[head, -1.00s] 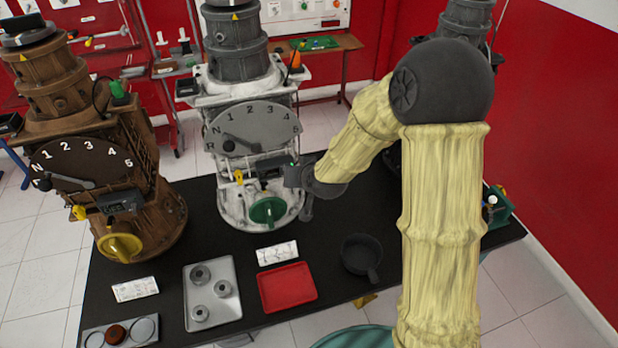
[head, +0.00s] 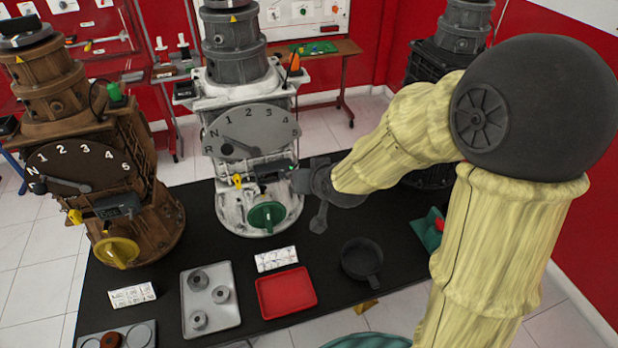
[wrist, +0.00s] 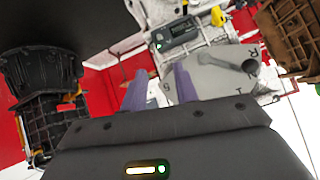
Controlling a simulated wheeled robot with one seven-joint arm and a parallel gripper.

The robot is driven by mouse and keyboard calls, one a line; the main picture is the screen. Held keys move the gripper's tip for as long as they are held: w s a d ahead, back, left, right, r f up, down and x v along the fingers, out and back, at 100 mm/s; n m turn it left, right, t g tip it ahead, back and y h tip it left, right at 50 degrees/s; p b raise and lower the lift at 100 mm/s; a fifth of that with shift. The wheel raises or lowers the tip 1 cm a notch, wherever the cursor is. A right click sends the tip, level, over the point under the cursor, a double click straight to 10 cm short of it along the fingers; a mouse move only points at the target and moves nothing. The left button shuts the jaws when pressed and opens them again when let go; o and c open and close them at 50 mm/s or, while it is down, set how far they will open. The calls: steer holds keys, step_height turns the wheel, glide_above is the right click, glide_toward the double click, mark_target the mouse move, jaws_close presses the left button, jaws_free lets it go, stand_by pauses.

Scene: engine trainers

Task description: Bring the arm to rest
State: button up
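My gripper (head: 303,181) hangs just right of the white engine trainer (head: 236,205), above the black table. In the wrist view my gripper (wrist: 160,70) has its two purple fingers apart, with nothing between them. Beyond them show the white trainer's grey dial (wrist: 215,80) and a small display box (wrist: 178,38). My arm is bent and reaches in from the right; in the head view the fingertips are too small to judge, and whether they touch the trainer cannot be told.
A brown trainer (head: 110,215) stands left and a black one (head: 432,75) stands behind my arm. On the table (head: 330,230) are a grey tray with round parts (head: 225,320), a red tray (head: 286,292), a black pan (head: 361,258) and white cards (head: 276,258).

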steer(key=shift+d, duration=0.1)
steer(key=s+d+f+g+h, duration=0.1)
steer(key=s+d+f+g, duration=0.1)
steer(key=s+d, duration=0.4)
steer(key=s+d+f+m+g+h, duration=0.1)
steer(key=s+d+f+g+h, duration=0.1)
steer(key=s+d+g, duration=0.2)
steer(key=s+d, duration=0.3)
steer(key=s, duration=0.2)
steer(key=shift+s+d+g+h, duration=0.2)
steer(key=shift+d+g+h, duration=0.1)
stand_by(0.3)
steer(key=shift+o, duration=0.7)
steer(key=shift+w, duration=0.1)
